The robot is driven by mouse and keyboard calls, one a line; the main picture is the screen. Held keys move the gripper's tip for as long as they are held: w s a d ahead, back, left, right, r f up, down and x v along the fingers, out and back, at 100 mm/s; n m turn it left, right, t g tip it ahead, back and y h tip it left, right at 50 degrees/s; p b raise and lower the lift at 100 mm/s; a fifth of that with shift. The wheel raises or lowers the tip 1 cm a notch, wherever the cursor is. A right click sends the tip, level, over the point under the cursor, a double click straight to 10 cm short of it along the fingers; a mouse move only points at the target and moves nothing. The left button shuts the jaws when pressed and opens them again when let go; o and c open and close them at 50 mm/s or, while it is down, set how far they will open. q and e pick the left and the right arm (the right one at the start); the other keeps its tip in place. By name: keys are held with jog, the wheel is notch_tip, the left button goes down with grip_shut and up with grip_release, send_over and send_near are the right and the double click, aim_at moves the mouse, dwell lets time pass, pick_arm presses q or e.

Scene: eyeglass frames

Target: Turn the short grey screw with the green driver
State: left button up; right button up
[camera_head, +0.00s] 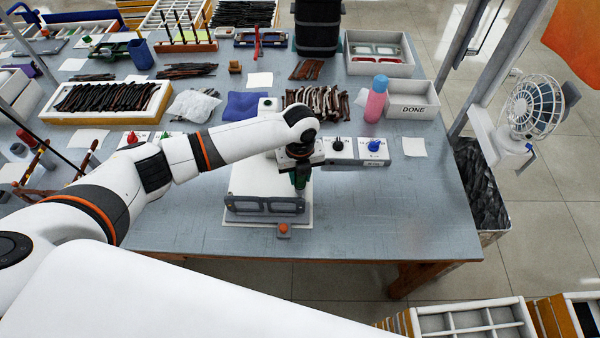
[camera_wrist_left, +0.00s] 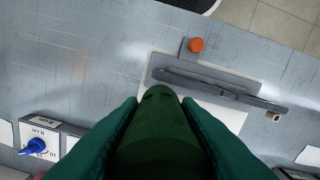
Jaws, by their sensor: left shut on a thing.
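My left gripper (camera_head: 300,178) is over the right side of the white work pad (camera_head: 265,182). It is shut on the green driver (camera_head: 299,186), which points down at the right end of a grey eyeglass frame (camera_head: 264,205). In the left wrist view the driver (camera_wrist_left: 160,130) fills the lower middle between two teal fingers, its tip hidden behind its own handle. The frame (camera_wrist_left: 220,84) shows there beyond it. I cannot make out the short grey screw, or whether the driver touches it. My right gripper is not in view.
An orange button (camera_head: 283,228) stands at the pad's front edge. Boxes with a black knob (camera_head: 338,145) and a blue knob (camera_head: 374,147) stand behind. A pink bottle (camera_head: 376,100) and the DONE bin (camera_head: 412,105) are at back right. The table's front right is clear.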

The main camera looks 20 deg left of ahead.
pick_arm(q)
jog(key=shift+f+b, duration=0.4)
jog(key=shift+f, duration=0.25)
jog(key=m, duration=1.2)
jog(key=shift+m, duration=0.3)
jog(key=o, duration=1.1)
jog(key=shift+o, duration=0.2)
